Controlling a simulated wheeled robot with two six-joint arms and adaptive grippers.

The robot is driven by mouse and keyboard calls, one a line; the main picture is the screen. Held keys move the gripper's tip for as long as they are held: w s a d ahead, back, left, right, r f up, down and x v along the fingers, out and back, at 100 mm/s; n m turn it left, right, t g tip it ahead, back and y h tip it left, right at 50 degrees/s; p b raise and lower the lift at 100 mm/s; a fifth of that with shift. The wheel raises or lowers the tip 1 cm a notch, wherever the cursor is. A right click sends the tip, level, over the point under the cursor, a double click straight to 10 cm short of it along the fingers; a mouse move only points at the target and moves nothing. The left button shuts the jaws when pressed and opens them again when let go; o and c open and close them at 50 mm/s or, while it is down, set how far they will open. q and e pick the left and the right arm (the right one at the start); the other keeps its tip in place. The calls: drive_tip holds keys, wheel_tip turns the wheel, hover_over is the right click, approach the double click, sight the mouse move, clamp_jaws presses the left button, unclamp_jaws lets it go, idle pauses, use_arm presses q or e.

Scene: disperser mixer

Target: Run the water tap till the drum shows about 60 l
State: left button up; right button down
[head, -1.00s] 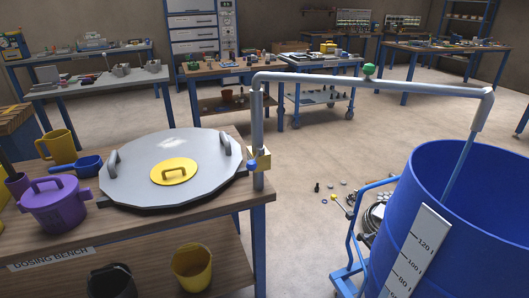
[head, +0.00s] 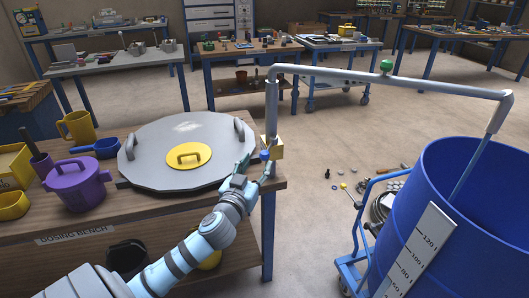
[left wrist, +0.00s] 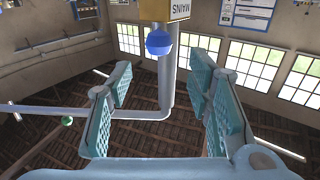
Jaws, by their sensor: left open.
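The water pipe (head: 271,105) rises at the dosing bench's right edge and runs over to the blue drum (head: 450,215). A thin pale-blue line (head: 468,165) hangs from its spout into the drum; I cannot tell whether it is water or a tube. The drum's white scale (head: 420,250) shows marks up to 120 l, but no level is readable. A yellow box (head: 272,148), marked MAINS in the left wrist view (left wrist: 160,9), carries a blue knob (head: 265,155). My left gripper (head: 249,167) is open beside the knob. In the left wrist view, the knob (left wrist: 159,42) appears between and beyond its fingers.
A large grey lid (head: 150,155) with a yellow hatch lies on the bench, left of my gripper. A purple pot (head: 77,187) and yellow mug (head: 77,128) stand farther left. A blue trolley frame (head: 358,225) and loose parts are on the floor.

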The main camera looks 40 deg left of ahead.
sight(263, 155)
use_arm(q)
drive_tip(key=x, duration=0.7)
drive_tip(key=shift+w, duration=0.15)
drive_tip(key=shift+c, duration=0.6)
drive_tip(key=shift+f, duration=0.1)
clamp_jaws()
